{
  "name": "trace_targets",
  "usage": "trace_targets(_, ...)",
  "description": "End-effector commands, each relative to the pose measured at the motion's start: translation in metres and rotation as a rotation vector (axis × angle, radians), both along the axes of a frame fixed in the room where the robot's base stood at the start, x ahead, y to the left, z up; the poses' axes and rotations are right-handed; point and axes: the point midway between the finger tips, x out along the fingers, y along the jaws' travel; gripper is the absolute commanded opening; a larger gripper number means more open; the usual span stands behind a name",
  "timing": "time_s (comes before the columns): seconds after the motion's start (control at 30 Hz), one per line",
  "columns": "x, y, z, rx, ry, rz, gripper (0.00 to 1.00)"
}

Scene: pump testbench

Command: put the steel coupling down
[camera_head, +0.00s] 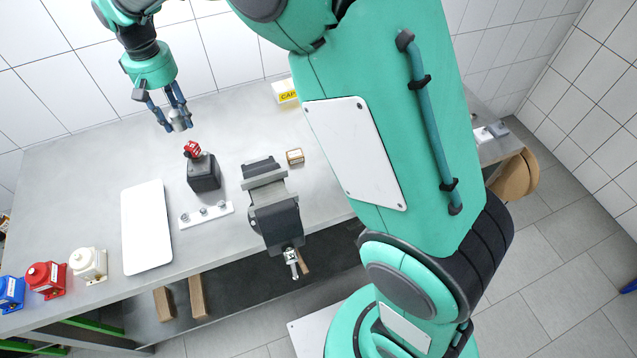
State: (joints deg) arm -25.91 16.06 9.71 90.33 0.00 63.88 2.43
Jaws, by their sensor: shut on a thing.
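My gripper (177,116) hangs at the upper left above the grey bench, pointing down. Its fingers are shut on a small silvery steel coupling (180,124). The coupling is held in the air, a little above and left of a dark block with a red part on top (193,149). The fingers hide part of the coupling. The bench top (90,165) is bare below and left of the gripper.
A white flat plate (147,225) and a white strip with several small metal parts (206,214) lie on the bench. A dark vise (270,205) stands right of them. Blue (11,293), red (45,278) and white (88,264) pumps stand at the left. My arm hides the right side.

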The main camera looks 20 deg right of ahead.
Motion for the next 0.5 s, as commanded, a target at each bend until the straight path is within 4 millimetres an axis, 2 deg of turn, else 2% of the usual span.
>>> trace_targets(0.1, -0.009, -0.026, 0.005, 0.000, -0.001, -0.012, 0.00)
trace_targets(0.5, -0.045, -0.103, 0.013, 0.000, -0.001, -0.047, 0.00)
